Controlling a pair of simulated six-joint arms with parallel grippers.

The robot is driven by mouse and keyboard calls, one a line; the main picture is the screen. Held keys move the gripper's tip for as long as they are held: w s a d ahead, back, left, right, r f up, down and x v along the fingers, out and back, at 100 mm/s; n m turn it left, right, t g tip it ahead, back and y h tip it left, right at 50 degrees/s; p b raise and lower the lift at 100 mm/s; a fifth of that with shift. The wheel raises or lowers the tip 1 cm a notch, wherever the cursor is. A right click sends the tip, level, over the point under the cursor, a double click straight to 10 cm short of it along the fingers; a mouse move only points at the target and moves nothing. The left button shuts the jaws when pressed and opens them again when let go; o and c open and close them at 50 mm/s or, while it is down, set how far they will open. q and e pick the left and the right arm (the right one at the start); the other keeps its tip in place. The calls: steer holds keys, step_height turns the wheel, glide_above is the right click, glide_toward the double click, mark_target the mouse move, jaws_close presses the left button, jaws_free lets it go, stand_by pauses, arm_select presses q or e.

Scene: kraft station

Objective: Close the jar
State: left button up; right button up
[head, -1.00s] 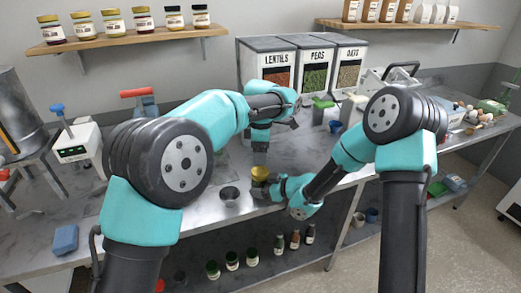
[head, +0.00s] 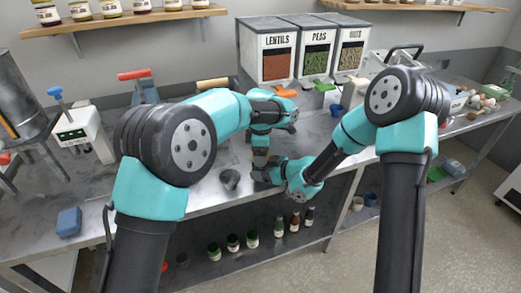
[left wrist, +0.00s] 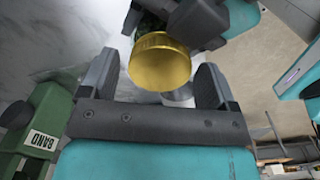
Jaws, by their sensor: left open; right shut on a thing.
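The jar has a gold lid (left wrist: 160,62), seen from above in the left wrist view, with a little dark green of the jar (left wrist: 150,22) behind it. My right gripper (head: 266,173) is shut on the jar near the bench's front edge; its dark fingers (left wrist: 197,20) show beside the lid. My left gripper (head: 260,153) is open and points down just above the jar. In the left wrist view its fingers stand on either side of the lid, with gaps. In the head view the grippers mostly hide the jar. I cannot tell how tightly the lid sits.
A dark grey cup (head: 230,179) stands on the bench left of the grippers. A green device marked BAND (left wrist: 40,135) is at the left in the wrist view. Labelled bins (head: 265,58) stand behind. Several bottles (head: 233,243) are on the shelf below.

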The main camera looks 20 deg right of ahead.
arm_select(q)
steer(key=c, duration=0.9)
steer(key=m, duration=0.6)
steer(key=shift+m, duration=0.4)
steer(key=o, duration=1)
